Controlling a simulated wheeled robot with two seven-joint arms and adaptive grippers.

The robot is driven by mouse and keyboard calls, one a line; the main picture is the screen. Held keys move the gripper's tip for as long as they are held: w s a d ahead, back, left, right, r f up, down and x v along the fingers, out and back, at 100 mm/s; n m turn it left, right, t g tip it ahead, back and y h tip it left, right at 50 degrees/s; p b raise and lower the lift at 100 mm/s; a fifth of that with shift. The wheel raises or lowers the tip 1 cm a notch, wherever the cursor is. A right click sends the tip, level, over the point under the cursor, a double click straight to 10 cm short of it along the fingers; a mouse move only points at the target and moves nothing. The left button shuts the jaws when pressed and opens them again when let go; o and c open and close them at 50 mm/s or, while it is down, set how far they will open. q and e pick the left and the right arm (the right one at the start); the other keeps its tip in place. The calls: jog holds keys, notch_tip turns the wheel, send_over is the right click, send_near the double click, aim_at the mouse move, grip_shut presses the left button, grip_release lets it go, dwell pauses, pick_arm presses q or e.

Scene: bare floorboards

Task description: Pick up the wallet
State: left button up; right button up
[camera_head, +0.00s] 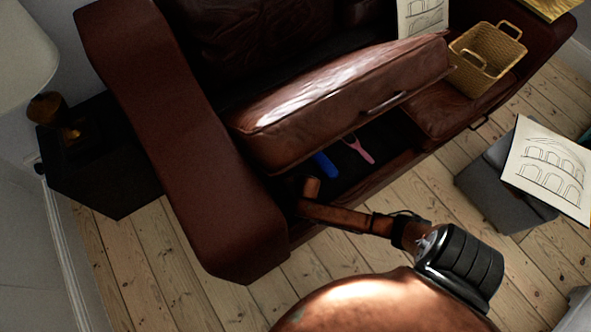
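I cannot make out a wallet in this view. The dark red leather sofa (190,150) has one seat cushion (335,98) tilted up, baring a dark storage space (385,150). Inside lie a blue object (325,165) and a pink forked object (357,149); the blue one is partly covered and I cannot tell what it is. A copper-coloured arm of mine, with a black ribbed part, comes from the bottom and reaches to the front edge of this space. I cannot make out fingertips of either gripper.
A wicker basket (486,58) stands on the right sofa seat. A picture card (549,168) rests on a grey box-like stool (500,190) at right. A dark side table (97,160) stands at left, beside a lampshade (22,50). Floorboards (160,255) in front are clear.

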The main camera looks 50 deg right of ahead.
jog(key=shift+c, duration=0.4)
jog(key=c, duration=1.2)
